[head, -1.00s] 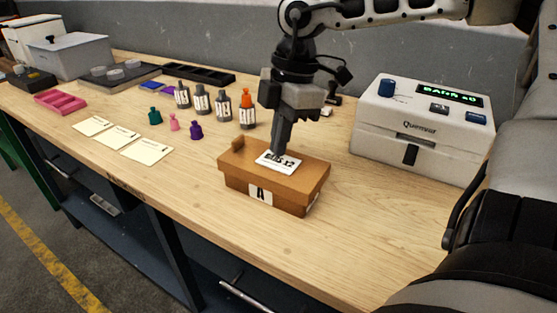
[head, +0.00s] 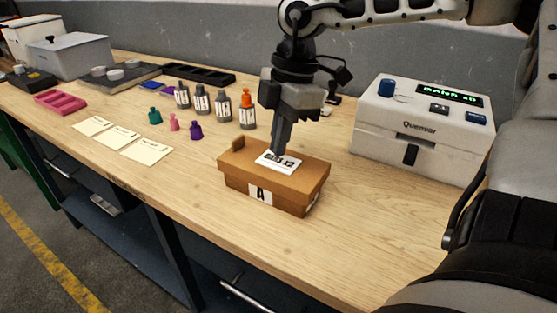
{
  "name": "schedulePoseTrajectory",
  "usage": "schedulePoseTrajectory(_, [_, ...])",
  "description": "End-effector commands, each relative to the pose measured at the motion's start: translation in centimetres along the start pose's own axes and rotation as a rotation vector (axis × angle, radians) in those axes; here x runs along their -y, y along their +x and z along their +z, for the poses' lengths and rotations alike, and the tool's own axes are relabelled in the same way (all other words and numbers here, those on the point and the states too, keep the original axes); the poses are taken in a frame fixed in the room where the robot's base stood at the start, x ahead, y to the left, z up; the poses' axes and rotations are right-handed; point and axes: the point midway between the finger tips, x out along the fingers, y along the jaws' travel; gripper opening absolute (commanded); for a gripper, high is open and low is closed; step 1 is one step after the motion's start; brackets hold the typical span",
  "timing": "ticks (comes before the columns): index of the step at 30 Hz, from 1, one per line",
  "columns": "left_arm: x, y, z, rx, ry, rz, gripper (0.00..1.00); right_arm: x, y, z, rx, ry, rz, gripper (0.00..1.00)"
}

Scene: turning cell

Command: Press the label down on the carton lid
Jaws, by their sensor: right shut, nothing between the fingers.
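A brown carton (head: 236,178) with its lid closed stands on the wooden bench, with a letter A on its front face. A white label (head: 291,162) with black print lies on the carton lid. My right gripper (head: 277,154) comes down from above, its fingers shut with nothing between them. Its fingertips are at the label's upper part and appear to touch it; they hide part of the print. My left gripper is not in view.
A white label printer (head: 420,130) stands to the right of the carton. Several bottles (head: 222,105) and small coloured caps (head: 196,131) stand behind left, with paper cards (head: 147,150) further left. The bench front is clear.

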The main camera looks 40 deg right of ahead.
Motion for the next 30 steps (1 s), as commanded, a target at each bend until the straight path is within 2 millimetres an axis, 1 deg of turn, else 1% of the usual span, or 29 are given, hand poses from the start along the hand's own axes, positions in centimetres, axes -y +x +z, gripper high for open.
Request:
schedulePoseTrajectory(10, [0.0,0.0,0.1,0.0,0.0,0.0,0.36,0.0,0.1,0.0,0.0,0.0,0.0,0.0])
schedulePoseTrajectory(18, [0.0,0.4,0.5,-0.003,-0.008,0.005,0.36,0.0,0.8,0.1,0.0,0.0,0.0,0.0])
schedulePoseTrajectory(28, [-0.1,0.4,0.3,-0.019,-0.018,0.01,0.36,0.0,1.6,0.3,0.0,0.0,0.0,0.0])
schedulePoseTrajectory(30, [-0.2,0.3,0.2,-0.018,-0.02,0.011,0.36,0.0,1.5,0.3,0.0,0.0,0.0,0.0])
